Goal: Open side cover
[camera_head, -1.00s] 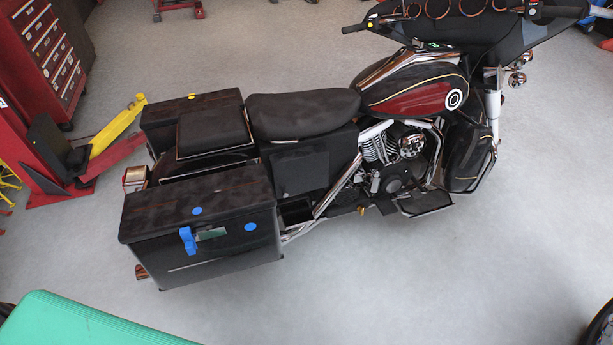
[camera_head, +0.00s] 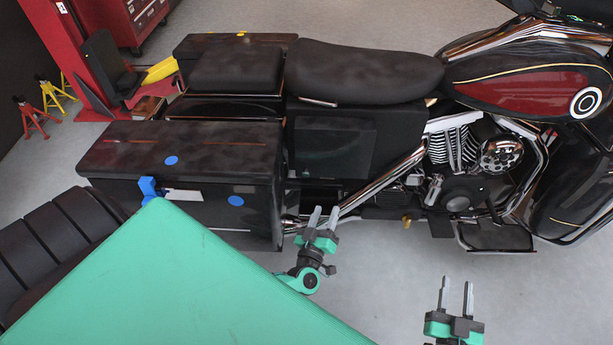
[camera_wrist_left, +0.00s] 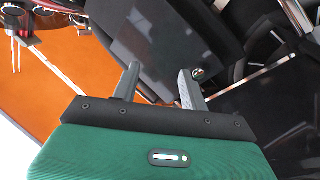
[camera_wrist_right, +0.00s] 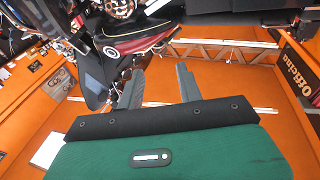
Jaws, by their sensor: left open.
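The motorcycle's black side cover (camera_head: 332,143) is a flat panel below the seat, behind the chrome frame tube. It looks closed. The black saddlebag (camera_head: 185,153) is to its left, with a shut lid, a blue latch piece (camera_head: 150,188) and blue dots. My left gripper (camera_head: 323,217) is open and empty, below the side cover and right of the saddlebag's lower corner. In the left wrist view, its fingers (camera_wrist_left: 157,84) point toward dark motorcycle panels. My right gripper (camera_head: 455,298) is open and empty over the floor, lower right, apart from the motorcycle.
A large green shape at lower left hides part of the floor and saddlebag. A red lift post (camera_head: 65,50) stands at upper left. Grey floor is clear at lower right.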

